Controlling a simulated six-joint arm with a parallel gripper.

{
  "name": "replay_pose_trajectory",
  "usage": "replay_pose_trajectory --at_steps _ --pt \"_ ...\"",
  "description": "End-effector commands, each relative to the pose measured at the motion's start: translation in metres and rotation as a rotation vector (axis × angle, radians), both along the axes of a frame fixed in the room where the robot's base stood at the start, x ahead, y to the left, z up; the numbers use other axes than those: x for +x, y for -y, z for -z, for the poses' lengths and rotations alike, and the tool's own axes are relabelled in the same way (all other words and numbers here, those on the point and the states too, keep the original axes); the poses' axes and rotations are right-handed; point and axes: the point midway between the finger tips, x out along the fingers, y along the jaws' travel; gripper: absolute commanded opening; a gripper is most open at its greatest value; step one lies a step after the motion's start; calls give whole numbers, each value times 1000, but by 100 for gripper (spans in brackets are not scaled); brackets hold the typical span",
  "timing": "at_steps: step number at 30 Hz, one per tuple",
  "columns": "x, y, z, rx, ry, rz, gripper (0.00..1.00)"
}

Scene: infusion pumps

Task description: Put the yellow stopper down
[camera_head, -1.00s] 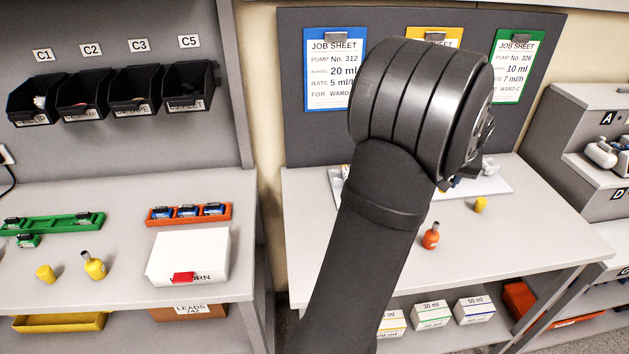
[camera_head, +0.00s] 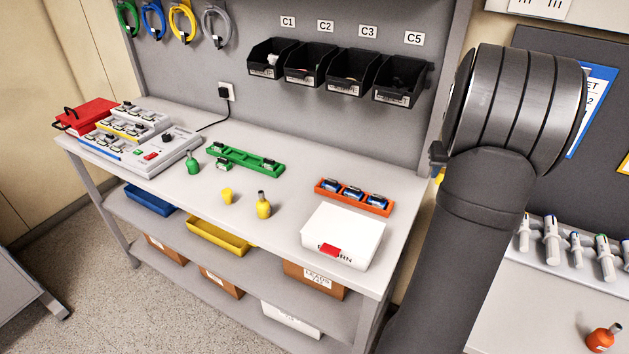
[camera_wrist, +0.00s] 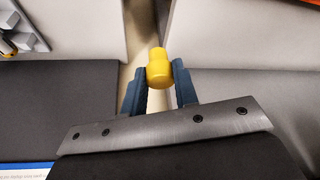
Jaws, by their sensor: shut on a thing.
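My gripper (camera_wrist: 160,82) is shut on a yellow stopper (camera_wrist: 159,66), which sits between the two blue fingertips in the wrist view. In the head view my arm fills the right side; a small bit of yellow and a dark finger (camera_head: 438,155) show at its left edge, and the rest of the gripper is hidden behind the wrist. Another yellow stopper-like piece (camera_head: 227,195) stands on the left bench, next to a yellow bottle (camera_head: 263,207) with a dark neck.
The left bench (camera_head: 295,180) holds a green rack (camera_head: 245,160), a green bottle (camera_head: 193,163), an orange rack (camera_head: 353,196) and a white box (camera_head: 342,240). Black bins (camera_head: 343,72) hang above. An orange bottle (camera_head: 603,338) and several syringes are at right. Bare bench lies around the yellow bottle.

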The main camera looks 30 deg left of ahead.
Motion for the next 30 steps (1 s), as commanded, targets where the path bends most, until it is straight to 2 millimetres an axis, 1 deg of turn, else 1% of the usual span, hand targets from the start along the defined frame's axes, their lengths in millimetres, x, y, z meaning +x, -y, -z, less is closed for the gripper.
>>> replay_pose_trajectory --at_steps 1,2,3,5,6,8,9,14,15,17,18,21,24,27,30 --pt "-3 -28 0 0 0 -48 6" --pt "-5 -44 1 0 0 -73 6" --pt "-8 -63 1 0 0 -106 6" --pt "-14 -92 1 0 0 -155 6" --pt "-18 -111 1 0 0 -187 6" --pt "-26 -138 2 0 0 -235 6" --pt "-32 -156 2 0 0 -265 6" --pt "-51 -223 -8 1 1 -308 6" --pt "-58 -240 -11 1 1 -317 6" --pt "-68 -265 -15 0 2 -333 6" --pt "-75 -282 -17 1 2 -343 6" --pt "-94 -318 -23 1 1 -367 6" --pt "-111 -346 -27 0 1 -385 6" --pt "-124 -365 -30 1 0 -397 6" --pt "-132 -376 -32 1 1 -404 6"
